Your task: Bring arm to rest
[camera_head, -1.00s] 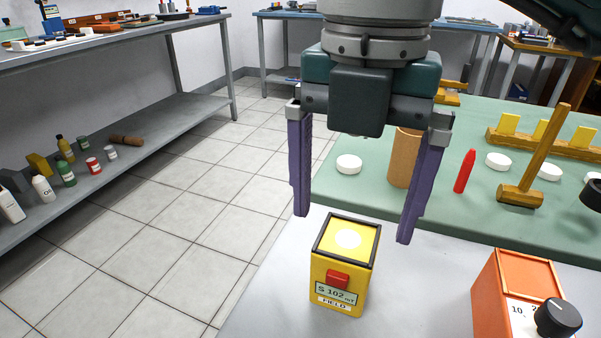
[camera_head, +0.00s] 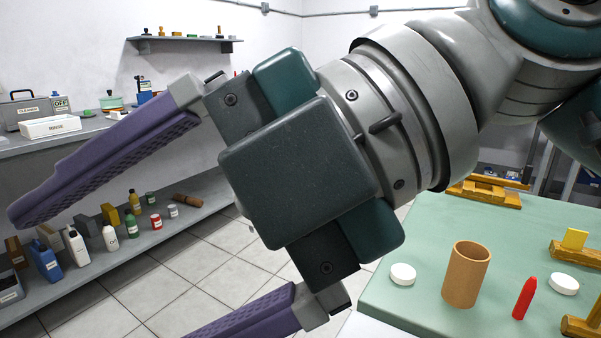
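My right gripper (camera_head: 85,318) fills the left and middle of the view, close to the camera. Its arm comes in from the upper right. Its two purple fingers are spread wide and point to the lower left, with nothing between them. The lower finger is cut off by the bottom edge of the view. My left gripper is not in view.
A green mat (camera_head: 425,300) at lower right bears a brown cylinder (camera_head: 466,275), white discs (camera_head: 402,274), a red pointed piece (camera_head: 524,298) and wooden racks (camera_head: 487,190). Shelving (camera_head: 140,245) with bottles stands at left. Tiled floor (camera_head: 190,285) lies between.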

